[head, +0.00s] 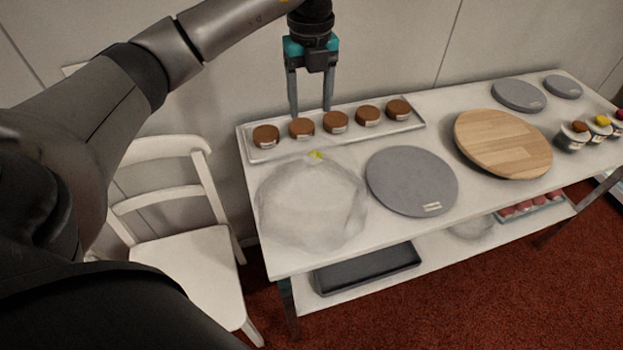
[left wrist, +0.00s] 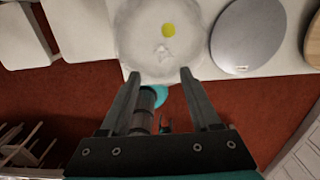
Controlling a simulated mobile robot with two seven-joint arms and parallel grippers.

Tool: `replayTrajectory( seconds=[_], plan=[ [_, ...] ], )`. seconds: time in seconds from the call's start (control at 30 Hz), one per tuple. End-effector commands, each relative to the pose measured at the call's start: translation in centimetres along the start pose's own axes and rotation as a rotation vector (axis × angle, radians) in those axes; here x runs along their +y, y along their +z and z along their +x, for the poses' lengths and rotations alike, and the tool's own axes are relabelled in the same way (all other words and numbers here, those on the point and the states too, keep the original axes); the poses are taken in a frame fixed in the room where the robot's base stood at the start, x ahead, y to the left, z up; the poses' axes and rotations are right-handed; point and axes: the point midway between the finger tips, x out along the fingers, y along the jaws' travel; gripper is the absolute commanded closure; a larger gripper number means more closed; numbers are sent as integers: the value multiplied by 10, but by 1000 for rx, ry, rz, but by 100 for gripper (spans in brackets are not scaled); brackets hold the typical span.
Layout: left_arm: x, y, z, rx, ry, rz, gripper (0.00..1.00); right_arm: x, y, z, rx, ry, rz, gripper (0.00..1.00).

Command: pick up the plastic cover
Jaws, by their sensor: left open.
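The plastic cover (head: 312,208) is a translucent, whitish, wrinkled dome with a yellow knob (head: 315,155) on it, at the left end of the white table. In the left wrist view the cover (left wrist: 150,45) shows at the top, just beyond the fingertips, with its yellow knob (left wrist: 169,30). My left gripper (head: 311,112) points down with fingers apart and nothing between them. In the head view it appears over the tray of small brown cakes, behind the cover and apart from it.
A tray (head: 262,154) of several brown cakes lies along the table's back edge. A grey turntable (head: 410,180) is right of the cover, then a wooden board (head: 503,142). A white chair (head: 190,260) stands left. A dark tray (head: 367,268) is on the lower shelf.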

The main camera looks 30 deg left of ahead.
Motion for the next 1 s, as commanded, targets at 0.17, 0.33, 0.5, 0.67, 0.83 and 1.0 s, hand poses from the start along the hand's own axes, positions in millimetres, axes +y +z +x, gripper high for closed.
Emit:
replayTrajectory(
  seconds=[0.17,0.33,0.5,0.67,0.83,1.0],
  plan=[
    [1,-2,40,5,6,3,37,0,0,3,0,0,0,0],
    [0,-2,73,5,3,4,37,0,0,4,0,0,0,0],
    [-1,-2,90,4,0,6,37,0,1,5,0,0,0,0],
    [0,-3,101,5,1,6,37,0,1,5,-1,0,0,0],
    [0,-4,128,6,1,5,37,0,1,6,-1,0,0,0],
    [-1,-4,143,4,-2,7,37,0,1,8,-1,0,0,0]
  ],
)
